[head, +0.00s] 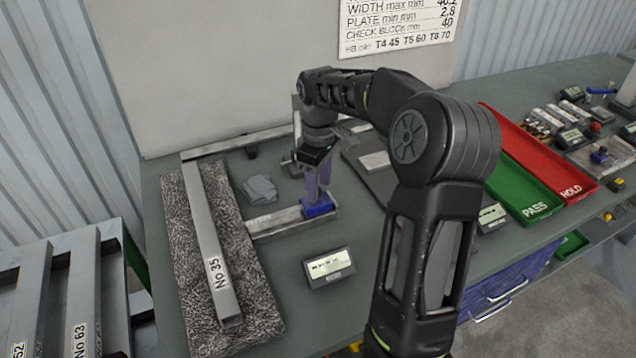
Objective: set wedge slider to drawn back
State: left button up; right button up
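A blue block (319,209), which looks like the wedge slider, sits at the right end of a short metal rail (275,224) on the table. My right gripper (318,192) points down right over it, its two purple fingers reaching to the block's top. The fingers are a little apart, but I cannot tell whether they are closed on a part of the block. The block's upper side is partly hidden by the fingers. My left gripper is not in view.
A grey bar marked No 35 (209,240) lies on a speckled mat (255,290) to the left. A small display (329,267) stands in front of the rail. Green PASS (520,185) and red HOLD (545,160) trays lie at right. A grey cloth-like piece (260,189) lies behind the rail.

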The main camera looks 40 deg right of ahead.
jog(key=shift+a, duration=0.1)
notch_tip(320, 180, up, 8)
jog(key=shift+f, duration=0.1)
dwell(0.4)
dwell(0.5)
